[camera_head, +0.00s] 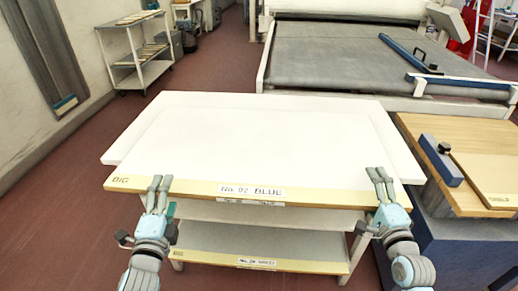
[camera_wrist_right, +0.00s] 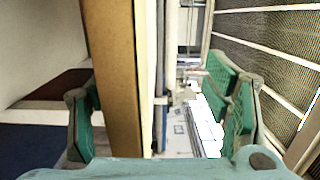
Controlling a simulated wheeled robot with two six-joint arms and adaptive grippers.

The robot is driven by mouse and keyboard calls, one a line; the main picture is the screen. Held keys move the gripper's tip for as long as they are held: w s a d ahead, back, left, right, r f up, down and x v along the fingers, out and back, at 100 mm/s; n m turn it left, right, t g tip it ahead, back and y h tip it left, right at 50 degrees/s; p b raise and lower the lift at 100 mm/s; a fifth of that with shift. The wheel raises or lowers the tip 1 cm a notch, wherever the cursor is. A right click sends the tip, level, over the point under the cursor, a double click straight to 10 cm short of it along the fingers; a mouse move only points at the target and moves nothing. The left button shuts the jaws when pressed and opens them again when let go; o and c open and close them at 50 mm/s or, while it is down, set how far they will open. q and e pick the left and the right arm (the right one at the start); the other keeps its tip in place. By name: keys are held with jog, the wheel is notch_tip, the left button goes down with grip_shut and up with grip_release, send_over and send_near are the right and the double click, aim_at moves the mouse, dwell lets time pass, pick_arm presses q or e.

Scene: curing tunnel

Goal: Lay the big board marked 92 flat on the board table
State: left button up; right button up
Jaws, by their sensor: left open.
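The big board (camera_head: 255,140) is white with a tan front edge marked BIG and No. 92 BLUE. It lies flat on top of the white board table (camera_head: 377,113), its front edge toward me. My left gripper (camera_head: 160,183) is open at the left part of that edge. My right gripper (camera_head: 379,180) is at the right part of the edge. In the right wrist view my right gripper (camera_wrist_right: 165,110) has its fingers wide apart, with the board's tan edge (camera_wrist_right: 113,75) between them, close to the left finger. Contact cannot be told.
Another tan-edged board (camera_head: 300,266) lies on the low shelf. A wooden-topped blue bench (camera_head: 440,187) with a blue-grey block (camera_head: 440,160) stands close on the right. A wide grey machine bed (camera_head: 350,58) stands behind. A shelf trolley (camera_head: 150,72) is back left. The left floor is clear.

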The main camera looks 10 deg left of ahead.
jog(key=shift+f, duration=0.1)
jog(key=shift+s, duration=0.1)
jog(key=s+d, duration=0.1)
jog(key=s, duration=1)
jog(key=shift+s+d, duration=0.25)
pick_arm(q)
jog(key=shift+c, duration=0.5)
pick_arm(e)
jog(key=shift+f, duration=0.1)
pick_arm(q)
jog(key=c, duration=0.3)
jog(key=shift+f, duration=0.15)
pick_arm(e)
jog(key=shift+f, duration=0.1)
pick_arm(q)
jog(key=shift+s+d+f+b, duration=0.25)
jog(key=shift+s+f+b, duration=0.15)
jog(key=shift+s, duration=1.4)
jog(key=shift+s+d+f+b, duration=0.25)
jog(key=shift+s+b, duration=0.25)
jog(key=shift+s, duration=1.35)
jog(key=shift+s+d+f+b, duration=0.2)
jog(key=shift+s+f+b, duration=0.2)
jog(key=shift+s, duration=1.4)
pick_arm(e)
jog(key=shift+f, duration=1.2)
